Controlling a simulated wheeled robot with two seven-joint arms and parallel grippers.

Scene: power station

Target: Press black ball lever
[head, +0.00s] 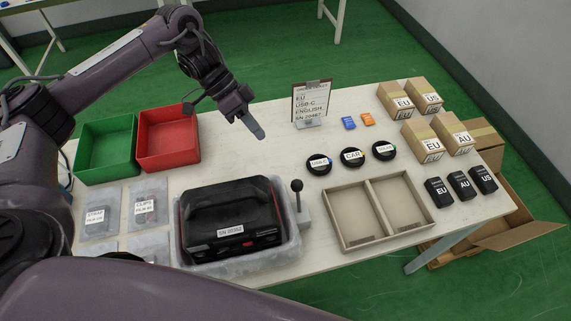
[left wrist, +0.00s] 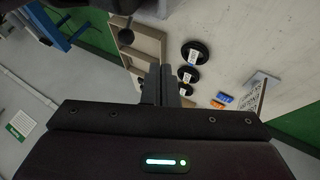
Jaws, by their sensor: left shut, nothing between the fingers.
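The black ball lever (head: 297,186) stands upright on a small grey base at the right side of the grey tray that holds the black power station (head: 232,213). Its ball also shows in the left wrist view (left wrist: 126,37), left of the fingers. My left gripper (head: 258,133) is shut and empty. It hangs above the table, up and to the left of the lever in the head view, apart from it. Its closed fingers show in the left wrist view (left wrist: 170,88). My right gripper is in neither view.
A divided beige tray (head: 366,208) lies right of the lever, with black round cable coils (head: 352,158) behind it. A sign (head: 311,103) stands behind. Green (head: 105,153) and red (head: 168,143) bins are at the left. Bare table lies under my left gripper.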

